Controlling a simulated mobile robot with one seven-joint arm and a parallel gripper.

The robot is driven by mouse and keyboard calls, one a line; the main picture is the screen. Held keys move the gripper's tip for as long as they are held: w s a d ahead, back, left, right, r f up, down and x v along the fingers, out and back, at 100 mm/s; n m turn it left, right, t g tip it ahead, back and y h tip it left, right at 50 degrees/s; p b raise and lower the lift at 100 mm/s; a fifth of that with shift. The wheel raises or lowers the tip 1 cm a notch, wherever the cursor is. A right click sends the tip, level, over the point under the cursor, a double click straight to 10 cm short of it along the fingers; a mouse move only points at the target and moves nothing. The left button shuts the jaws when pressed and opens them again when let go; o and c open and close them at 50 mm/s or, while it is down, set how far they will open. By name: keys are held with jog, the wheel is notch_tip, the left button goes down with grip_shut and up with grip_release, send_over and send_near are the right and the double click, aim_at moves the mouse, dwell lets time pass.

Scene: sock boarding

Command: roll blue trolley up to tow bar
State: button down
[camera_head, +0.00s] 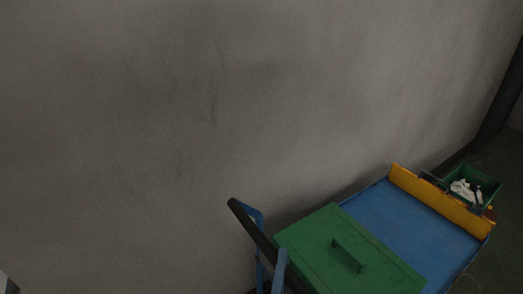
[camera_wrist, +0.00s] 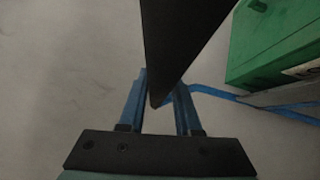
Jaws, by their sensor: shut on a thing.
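The blue trolley (camera_head: 413,222) stands at the lower right of the head view beside the wall. It has a flat blue deck, a yellow board (camera_head: 440,203) across its far end and a black push handle (camera_head: 246,222) at its near end. In the wrist view the black handle (camera_wrist: 180,40) runs down between the two blue fingers of my gripper (camera_wrist: 160,86), which is shut on it. A blue trolley frame tube (camera_wrist: 215,93) shows to the right. I cannot make out the tow bar for certain.
A green lidded box (camera_head: 325,258) sits on the trolley's near part; its side also shows in the wrist view (camera_wrist: 280,45). Beyond the yellow board is a green bin (camera_head: 487,186) holding white items. A grey wall (camera_head: 200,120) runs along the trolley's left side. Dark floor shows at far right.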

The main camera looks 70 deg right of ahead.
jog(key=shift+s+d, duration=0.95)
jog(key=shift+d, duration=0.3)
jog(key=shift+r, duration=0.1)
jog(key=c, duration=0.6)
grip_release()
jog(key=shift+d, duration=0.15)
jog(key=b+v, duration=0.2)
jog(key=v, duration=1.1)
